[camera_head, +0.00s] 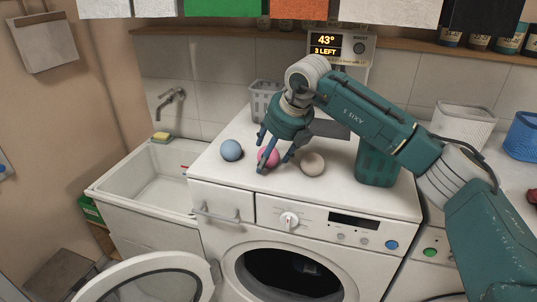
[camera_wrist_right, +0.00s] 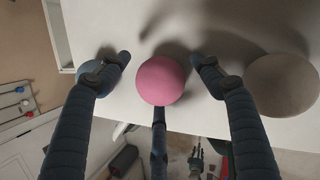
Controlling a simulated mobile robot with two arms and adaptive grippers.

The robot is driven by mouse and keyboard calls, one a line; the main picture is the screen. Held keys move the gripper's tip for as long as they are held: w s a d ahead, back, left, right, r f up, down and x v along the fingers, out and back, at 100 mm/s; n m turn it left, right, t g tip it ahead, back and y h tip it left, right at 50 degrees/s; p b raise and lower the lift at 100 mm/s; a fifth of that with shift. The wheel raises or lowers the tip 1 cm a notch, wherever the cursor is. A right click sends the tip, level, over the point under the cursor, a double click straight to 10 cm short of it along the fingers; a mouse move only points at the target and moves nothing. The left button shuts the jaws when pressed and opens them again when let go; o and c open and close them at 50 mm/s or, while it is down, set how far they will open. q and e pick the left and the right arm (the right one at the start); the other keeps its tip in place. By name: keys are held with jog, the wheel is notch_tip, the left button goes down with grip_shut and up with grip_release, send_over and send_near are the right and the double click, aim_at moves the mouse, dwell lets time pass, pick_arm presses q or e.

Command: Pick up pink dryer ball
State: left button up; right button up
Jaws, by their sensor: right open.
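The pink dryer ball (camera_head: 268,157) rests on top of the white washing machine, between a blue ball (camera_head: 231,150) and a beige ball (camera_head: 312,164). My right gripper (camera_head: 274,163) reaches down over the pink ball from the right, and its fingers partly cover it in the head view. In the right wrist view the pink ball (camera_wrist_right: 160,80) sits between the spread fingers of the right gripper (camera_wrist_right: 160,75), with gaps on both sides. The beige ball (camera_wrist_right: 282,84) is to the right, and the blue ball (camera_wrist_right: 92,68) is partly hidden behind the left finger. My left gripper is not seen.
The washing machine top (camera_head: 222,175) has a front edge close to the balls. A sink (camera_head: 150,180) is at left. The washer door (camera_head: 150,280) hangs open.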

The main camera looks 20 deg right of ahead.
jog(key=c, duration=0.6)
jog(key=shift+r, duration=0.1)
jog(key=c, duration=0.5)
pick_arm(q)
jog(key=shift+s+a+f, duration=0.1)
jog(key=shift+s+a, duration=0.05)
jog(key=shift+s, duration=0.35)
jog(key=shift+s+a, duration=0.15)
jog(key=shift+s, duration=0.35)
pick_arm(e)
jog(key=shift+c, duration=0.2)
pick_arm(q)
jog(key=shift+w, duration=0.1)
